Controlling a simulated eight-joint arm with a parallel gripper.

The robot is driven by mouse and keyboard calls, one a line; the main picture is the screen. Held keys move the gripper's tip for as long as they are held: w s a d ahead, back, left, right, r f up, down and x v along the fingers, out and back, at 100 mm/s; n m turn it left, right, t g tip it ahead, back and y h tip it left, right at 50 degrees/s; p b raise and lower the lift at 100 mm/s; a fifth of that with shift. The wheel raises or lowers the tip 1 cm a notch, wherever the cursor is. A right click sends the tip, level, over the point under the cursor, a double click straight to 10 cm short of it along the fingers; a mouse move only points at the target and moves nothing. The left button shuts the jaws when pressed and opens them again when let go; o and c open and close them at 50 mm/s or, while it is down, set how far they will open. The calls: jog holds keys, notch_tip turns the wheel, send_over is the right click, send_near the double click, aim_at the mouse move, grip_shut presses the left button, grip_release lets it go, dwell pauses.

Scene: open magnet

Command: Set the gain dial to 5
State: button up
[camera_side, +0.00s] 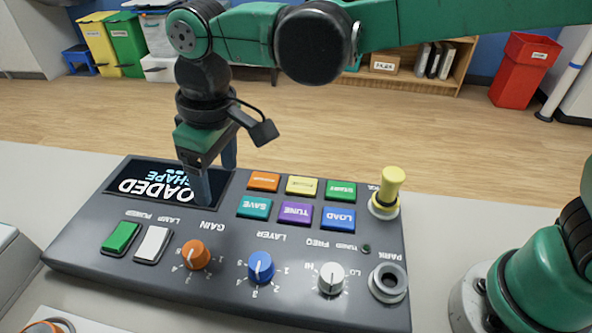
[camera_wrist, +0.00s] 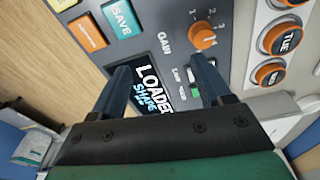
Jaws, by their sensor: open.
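The gain dial (camera_side: 195,254) is an orange knob with a small white pointer mark, on the front left part of the dark control panel (camera_side: 90,256). Numbers ring it, and I cannot tell surely which one it points at. The GAIN label lies beside it. The dial also shows near the top of the wrist view (camera_wrist: 203,36). My gripper (camera_side: 217,180) points down over the panel's display, behind the dial and apart from it. Its two fingers (camera_wrist: 160,68) are spread with nothing between them.
A blue layer dial (camera_side: 261,266) and a white frequency dial (camera_side: 332,278) stand right of the gain dial. Green and white switches (camera_side: 121,237) are on its left. Coloured buttons (camera_side: 297,210) and a yellow-topped plunger (camera_side: 388,188) rise from the panel.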

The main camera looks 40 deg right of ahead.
jog(key=n+g, duration=0.1)
jog(key=n, duration=0.1)
send_over(193, 249)
jog(key=f, duration=0.3)
jog(key=shift+w+d+h, duration=0.1)
jog(key=shift+d+h, duration=0.1)
jog(key=shift+h, duration=0.2)
jog(key=shift+a+f, duration=0.2)
jog(key=shift+f, duration=2.65)
grip_shut()
